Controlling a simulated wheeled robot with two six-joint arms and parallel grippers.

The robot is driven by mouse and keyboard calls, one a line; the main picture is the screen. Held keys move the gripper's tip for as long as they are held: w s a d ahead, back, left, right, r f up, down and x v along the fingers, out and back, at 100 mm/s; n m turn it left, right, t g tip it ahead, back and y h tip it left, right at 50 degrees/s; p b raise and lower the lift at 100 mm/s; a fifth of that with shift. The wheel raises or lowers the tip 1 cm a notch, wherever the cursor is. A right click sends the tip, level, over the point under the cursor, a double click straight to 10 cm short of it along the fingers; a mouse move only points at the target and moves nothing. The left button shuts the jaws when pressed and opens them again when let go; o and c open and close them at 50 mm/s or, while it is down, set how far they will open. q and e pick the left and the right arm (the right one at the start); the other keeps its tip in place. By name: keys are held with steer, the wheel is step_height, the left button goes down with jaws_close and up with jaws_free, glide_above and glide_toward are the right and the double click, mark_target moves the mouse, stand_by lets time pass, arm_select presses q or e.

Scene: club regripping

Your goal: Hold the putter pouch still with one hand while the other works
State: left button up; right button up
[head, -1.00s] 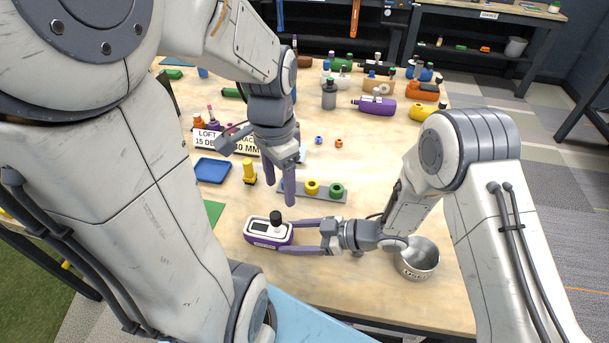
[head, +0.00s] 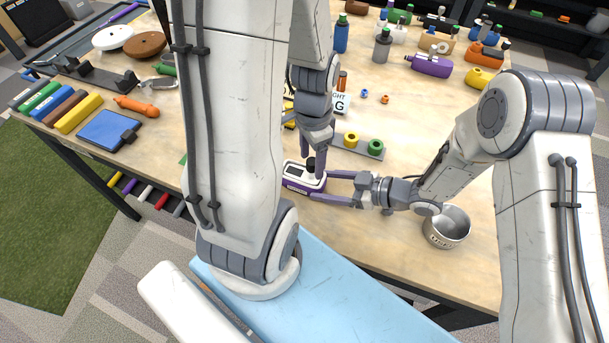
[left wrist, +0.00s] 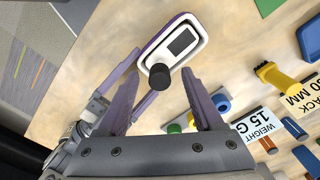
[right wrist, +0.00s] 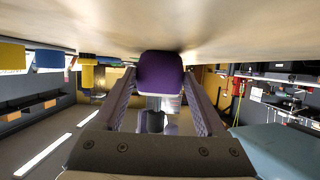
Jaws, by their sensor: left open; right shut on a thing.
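The putter pouch (head: 303,178) is a purple and white body with a dark screen and a black knob on top, lying on the table near its front edge. My right gripper (head: 320,186) is shut on its purple body from the right; the right wrist view shows the purple end (right wrist: 160,72) between the fingers. My left gripper (head: 314,165) is open, pointing down over the pouch. In the left wrist view the black knob (left wrist: 160,77) shows between the open fingertips; I cannot tell whether they touch it. The left fingers partly hide the pouch in the head view.
A metal bowl (head: 447,228) stands right of my right gripper. A grey strip with yellow and green rings (head: 376,147) lies behind the pouch. A blue pad (head: 108,130) and coloured bars lie at the left.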

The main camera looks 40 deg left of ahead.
arm_select(q)
steer(key=shift+f, duration=0.85)
jaws_close()
steer(key=c, duration=0.9)
jaws_free()
jaws_close()
steer(key=shift+r, duration=3.2)
